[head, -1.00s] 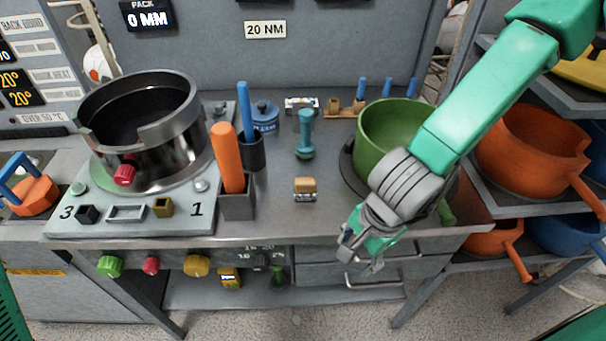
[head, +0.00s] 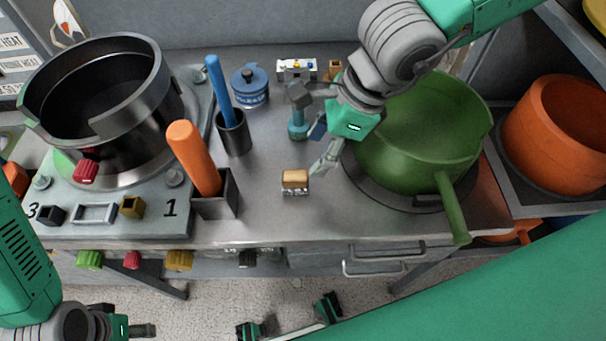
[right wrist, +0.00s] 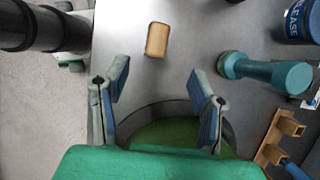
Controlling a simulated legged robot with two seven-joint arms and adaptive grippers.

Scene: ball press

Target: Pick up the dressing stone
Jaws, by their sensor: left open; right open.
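The dressing stone, which I take to be the small tan-topped block with a pale grey base (head: 295,181), lies on the grey bench. In the right wrist view, the tan block (right wrist: 157,40) lies ahead of the gap between my fingers, apart from both. My right gripper (head: 312,135) is open and empty, above the bench and up and right of the block in the head view. Its spread fingers also show in the right wrist view (right wrist: 158,88). My left gripper (head: 143,331) is low at the bottom left, open and partly cut off.
A teal dumbbell-shaped tool (head: 297,130) stands close to my right gripper. A green pan (head: 425,140) is right of it. An orange-handled tool (head: 192,155) in a square holder (head: 215,205) stands left of the block. The bench immediately around the block is clear.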

